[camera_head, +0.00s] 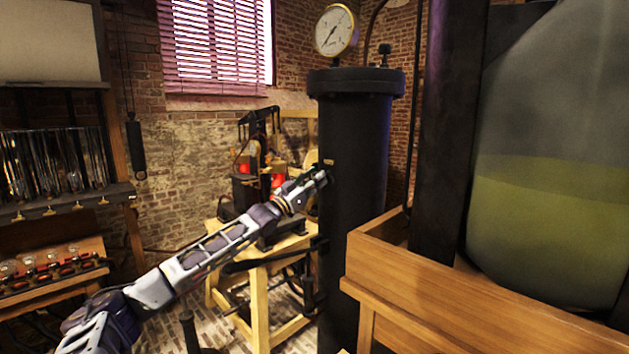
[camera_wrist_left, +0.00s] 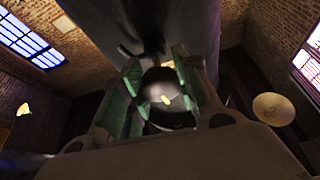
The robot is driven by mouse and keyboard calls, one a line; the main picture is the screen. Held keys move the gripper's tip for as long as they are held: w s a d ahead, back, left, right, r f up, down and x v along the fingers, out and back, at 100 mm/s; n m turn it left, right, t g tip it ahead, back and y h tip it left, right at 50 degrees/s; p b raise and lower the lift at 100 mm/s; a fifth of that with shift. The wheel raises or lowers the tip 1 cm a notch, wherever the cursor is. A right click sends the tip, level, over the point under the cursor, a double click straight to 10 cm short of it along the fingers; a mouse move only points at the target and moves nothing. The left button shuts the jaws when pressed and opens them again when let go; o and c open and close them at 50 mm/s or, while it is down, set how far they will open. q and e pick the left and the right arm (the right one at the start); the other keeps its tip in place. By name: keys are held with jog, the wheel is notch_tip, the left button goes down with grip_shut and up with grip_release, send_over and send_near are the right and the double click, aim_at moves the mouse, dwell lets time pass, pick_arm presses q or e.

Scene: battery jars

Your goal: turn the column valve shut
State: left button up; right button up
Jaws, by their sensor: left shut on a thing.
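The tall black column (camera_head: 355,150) stands in the middle of the head view, with a flanged top and a round gauge (camera_head: 336,31) above it. My left gripper (camera_head: 322,177) reaches in from the left against the column's left side. In the left wrist view its green-tinted fingers stand on either side of a dark round valve knob (camera_wrist_left: 158,84) with a small yellow mark. The gripper is shut on this knob. In the head view the gripper hides most of the valve, so its turn angle cannot be told. My right gripper is out of view.
A wooden-framed stand (camera_head: 450,290) with a large glass jar (camera_head: 550,190) of greenish liquid is close on the right. Behind my left arm is a wooden table (camera_head: 262,300) with apparatus. Shelves with instruments (camera_head: 60,170) line the left wall.

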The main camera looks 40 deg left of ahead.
pick_arm(q)
jog(key=shift+m+h, duration=0.6)
jog(key=shift+m, duration=0.2)
jog(key=o, duration=1.1)
jog(key=shift+s+f, duration=0.3)
jog(key=shift+s, duration=0.2)
jog(key=shift+v, duration=5.4)
